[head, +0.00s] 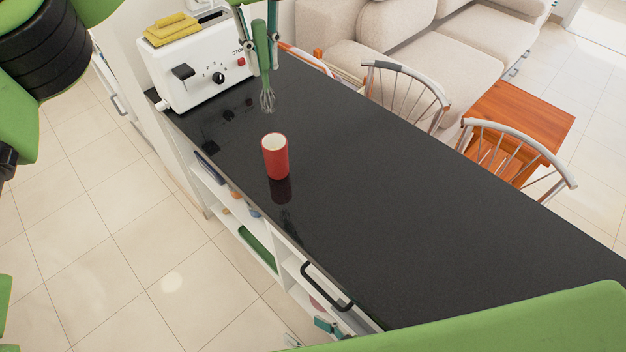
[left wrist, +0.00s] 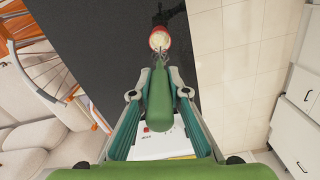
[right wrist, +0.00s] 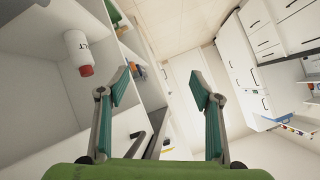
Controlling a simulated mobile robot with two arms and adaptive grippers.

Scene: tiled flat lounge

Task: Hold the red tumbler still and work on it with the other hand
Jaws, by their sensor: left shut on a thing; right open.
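The red tumbler (head: 275,160) stands upright on the black counter (head: 400,210), its pale inside showing from above. It also shows in the left wrist view (left wrist: 160,40). My left gripper (head: 259,62) is shut on the green handle of a whisk (head: 262,45), wires pointing down, beyond the tumbler and in front of the toaster. In the left wrist view the whisk's wires overlap the tumbler's near edge; contact cannot be told. My right gripper (right wrist: 160,82) is open and empty, low beside the shelves under the counter, away from the tumbler. In the head view only its fingertips show.
A white toaster (head: 205,68) with yellow cloths (head: 170,28) on top stands at the counter's far left end. Chairs (head: 410,90) line the far side. A black handle (head: 325,287) juts from the near side. The counter right of the tumbler is clear.

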